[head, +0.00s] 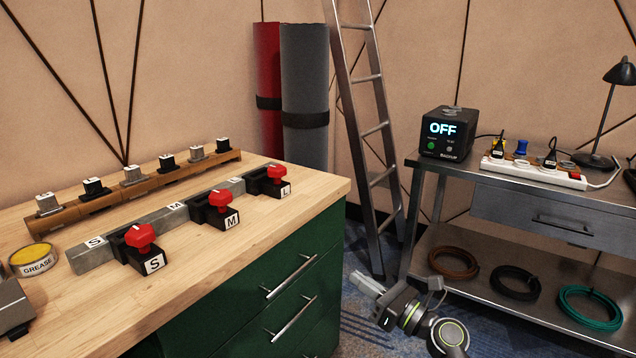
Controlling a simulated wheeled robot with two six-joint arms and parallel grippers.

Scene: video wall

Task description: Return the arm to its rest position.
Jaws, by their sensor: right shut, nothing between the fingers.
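My right arm (408,312) shows at the lower middle right, in front of the steel bench and beside the green cabinet. Its right gripper (364,283) points up and to the left, is shut and holds nothing. It is apart from the cabinet and the bench as far as I can see. My left gripper is not in view.
A wooden-topped green cabinet (185,310) at left carries red-knobbed blocks (140,238) marked S, M and L. A ladder (375,130) leans behind. A steel bench (480,180) at right holds a box (447,133) reading OFF and a power strip (533,172); coiled cables lie below.

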